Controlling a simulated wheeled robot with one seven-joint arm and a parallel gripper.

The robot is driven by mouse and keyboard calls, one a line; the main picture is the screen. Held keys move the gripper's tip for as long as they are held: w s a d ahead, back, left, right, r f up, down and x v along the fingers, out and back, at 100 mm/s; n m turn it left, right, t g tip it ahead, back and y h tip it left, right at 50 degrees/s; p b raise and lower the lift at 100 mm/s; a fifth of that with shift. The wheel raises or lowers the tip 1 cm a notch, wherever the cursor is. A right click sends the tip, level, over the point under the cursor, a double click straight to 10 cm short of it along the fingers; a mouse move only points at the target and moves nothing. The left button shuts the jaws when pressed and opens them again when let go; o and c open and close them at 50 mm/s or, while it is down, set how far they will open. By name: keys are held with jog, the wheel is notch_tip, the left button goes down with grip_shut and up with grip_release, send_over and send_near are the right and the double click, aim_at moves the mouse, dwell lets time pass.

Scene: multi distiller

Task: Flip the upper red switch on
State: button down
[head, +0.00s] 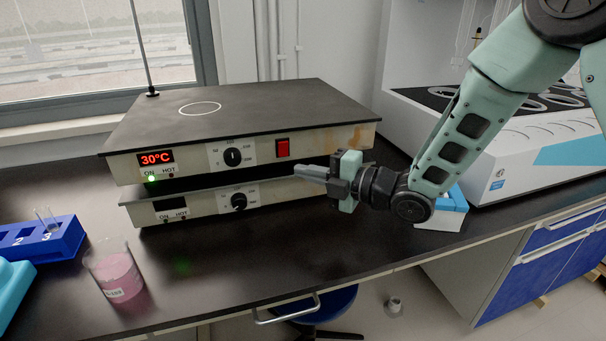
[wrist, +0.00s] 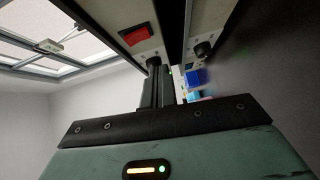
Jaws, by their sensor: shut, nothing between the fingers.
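The upper red switch (head: 283,148) is on the front panel of the upper hot plate (head: 330,140), right of its knob. It also shows in the wrist view (wrist: 135,35). The upper display (head: 156,158) reads 30°C and a green ON light (head: 151,178) glows below it. My gripper (head: 300,171) is shut and empty. Its fingertips are below and slightly right of the red switch, in front of the lower hot plate (head: 205,208). The wrist view shows the shut fingers (wrist: 158,75) beside the panels, apart from the switch. Any switch on the lower unit is hidden behind my gripper.
A beaker of pink liquid (head: 117,275) and a blue tube rack (head: 50,240) stand at the left. A blue and white box (head: 446,210) stands behind my arm, near a large white machine (head: 520,160). The dark counter (head: 250,255) in front of the hot plates is clear.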

jog(key=b+v, duration=0.1)
jog(key=v, duration=0.7)
jog(key=shift+d+f, duration=0.15)
jog(key=shift+f, duration=0.35)
jog(key=s+d+r+m+g+h+p, duration=0.1)
jog(key=s+r+m+g+h+p, duration=0.1)
jog(key=s+m+h, duration=0.3)
jog(key=s+d+r+m+g+h+p, duration=0.2)
jog(key=s+r+m+g+h+p, duration=0.1)
jog(key=s+m, duration=0.6)
jog(key=s+d+r+m+g+h+p, duration=0.1)
jog(key=s+r+m+g+h+p, duration=0.2)
jog(key=s, duration=1.1)
jog(key=m+h+p, duration=0.2)
jog(key=m+h, duration=0.1)
jog(key=m, duration=0.2)
jog(key=shift+d+h, duration=0.3)
